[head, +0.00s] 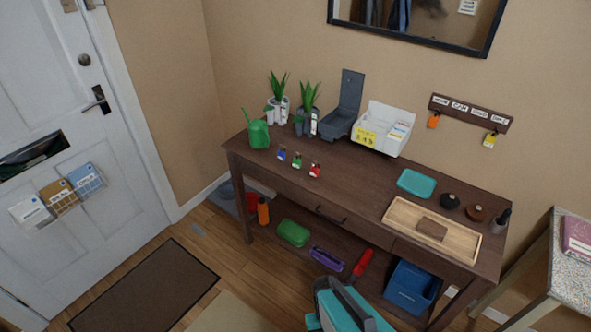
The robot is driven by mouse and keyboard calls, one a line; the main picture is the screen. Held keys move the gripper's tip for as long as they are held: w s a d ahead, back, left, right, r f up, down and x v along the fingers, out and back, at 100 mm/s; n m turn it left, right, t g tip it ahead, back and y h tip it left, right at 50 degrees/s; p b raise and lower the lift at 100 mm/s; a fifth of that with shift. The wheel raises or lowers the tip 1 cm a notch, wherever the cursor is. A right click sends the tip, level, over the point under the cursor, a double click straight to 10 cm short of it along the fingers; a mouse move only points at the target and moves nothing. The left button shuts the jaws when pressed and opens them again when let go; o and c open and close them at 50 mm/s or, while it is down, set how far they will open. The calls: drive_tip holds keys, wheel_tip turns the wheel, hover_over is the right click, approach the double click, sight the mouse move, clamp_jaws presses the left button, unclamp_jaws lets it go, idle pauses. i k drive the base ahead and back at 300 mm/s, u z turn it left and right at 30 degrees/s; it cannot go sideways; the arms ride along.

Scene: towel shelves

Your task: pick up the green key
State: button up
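A small key with a green tag (297,161) lies on the dark wooden console table (356,190), near its front edge on the left half. It sits in a short row between a blue-tagged key (282,154) on its left and a red-tagged key (315,171) on its right. The three are close together but apart. Nothing covers the green key. I cannot make out my gripper in the head view.
A green watering can (259,135), two potted plants, a grey open box (342,112) and a white box (384,129) stand behind the keys. A wall rack (470,113) holds orange and yellow keys. A wooden tray (465,241) lies right. A teal-grey object (345,308) is at the bottom edge.

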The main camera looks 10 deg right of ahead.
sight(297, 161)
drive_tip(key=u, duration=4.5)
drive_tip(key=i, duration=0.15)
drive_tip(key=z, duration=2.85)
drive_tip(key=i, duration=2.9)
drive_tip(key=u, duration=0.05)
